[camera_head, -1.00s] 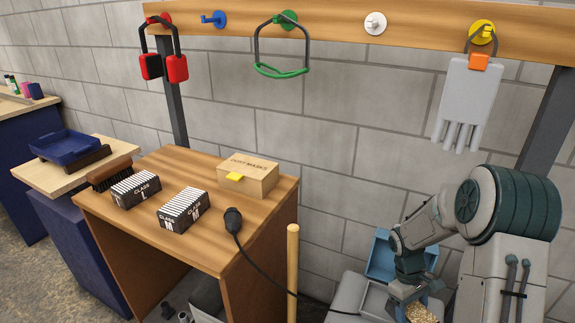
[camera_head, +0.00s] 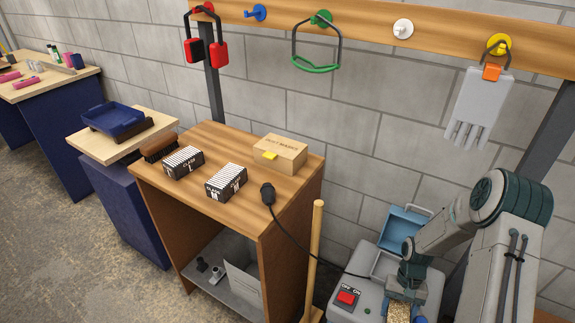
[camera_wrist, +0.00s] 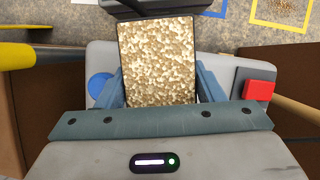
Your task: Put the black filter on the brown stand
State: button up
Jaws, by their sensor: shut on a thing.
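My gripper (camera_head: 405,283) is at the lower right of the head view, in front of the grey machine. In the wrist view its two blue-grey fingers (camera_wrist: 160,88) press on the sides of a beige speckled panel with a dark edge (camera_wrist: 158,62). I cannot tell whether this panel is the black filter. The dark piece at its far end is cut off by the frame.
A wooden cabinet (camera_head: 214,138) holds two CLASS boxes, a dust-mask box (camera_head: 281,153) and a brown brush-like object (camera_head: 159,147). A pole (camera_head: 313,262) and black cable lie between it and the grey machine (camera_head: 357,277) with a red switch (camera_head: 347,298). Floor at left is clear.

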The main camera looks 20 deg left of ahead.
aim_at(210, 135)
jog(key=k, duration=0.75)
jog(key=u, duration=2.85)
jog(key=i, duration=2.5)
jog(key=z, duration=3.15)
